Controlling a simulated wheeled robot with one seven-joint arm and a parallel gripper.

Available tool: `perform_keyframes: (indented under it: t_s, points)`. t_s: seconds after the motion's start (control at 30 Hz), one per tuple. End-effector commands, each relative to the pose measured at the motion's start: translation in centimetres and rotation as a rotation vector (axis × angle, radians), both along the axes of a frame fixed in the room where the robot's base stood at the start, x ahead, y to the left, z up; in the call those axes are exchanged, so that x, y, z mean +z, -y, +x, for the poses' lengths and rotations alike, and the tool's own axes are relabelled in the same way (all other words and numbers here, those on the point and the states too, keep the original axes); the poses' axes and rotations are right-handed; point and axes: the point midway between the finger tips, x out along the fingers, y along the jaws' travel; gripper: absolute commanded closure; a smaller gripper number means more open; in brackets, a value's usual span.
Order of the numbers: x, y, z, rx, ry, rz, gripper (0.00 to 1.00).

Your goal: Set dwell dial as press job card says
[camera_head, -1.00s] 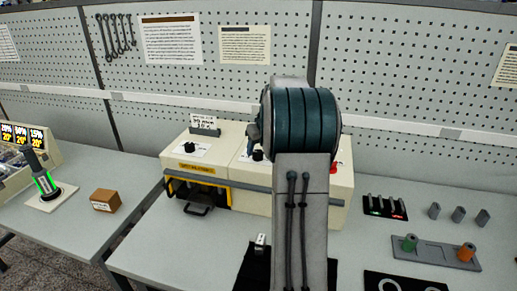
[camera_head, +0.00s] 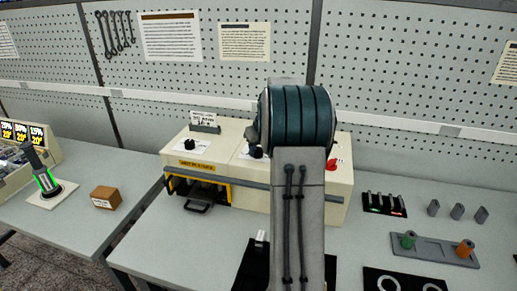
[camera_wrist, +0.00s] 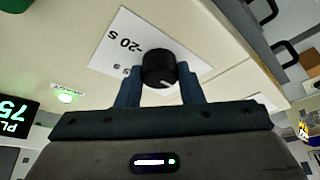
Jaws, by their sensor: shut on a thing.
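The black dwell dial (camera_wrist: 158,68) stands on a white scale plate (camera_wrist: 118,42) in the wrist view. Part of the printing reads "20 S"; the rest is too small to read. A pale pointer mark shows on the dial's side facing my gripper. My gripper (camera_wrist: 158,78) has its two blue fingers on either side of the dial and is shut on it.
A red button (camera_head: 332,164) is right of my arm. A cardboard box (camera_head: 106,198), a grey tray (camera_head: 433,250) and small switches (camera_head: 384,204) stand on the benches.

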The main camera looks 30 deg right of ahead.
Motion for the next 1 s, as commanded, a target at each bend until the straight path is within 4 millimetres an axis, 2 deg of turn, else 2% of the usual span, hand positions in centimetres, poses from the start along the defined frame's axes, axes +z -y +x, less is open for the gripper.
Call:
perform_keyframes:
  t_s: [0.27,1.0]
  points:
    - [-0.07,-0.19,0.06,-0.126,0.001,-0.002,0.89]
    - [0.01,-0.54,0.31,-0.782,0.000,-0.003,0.89]
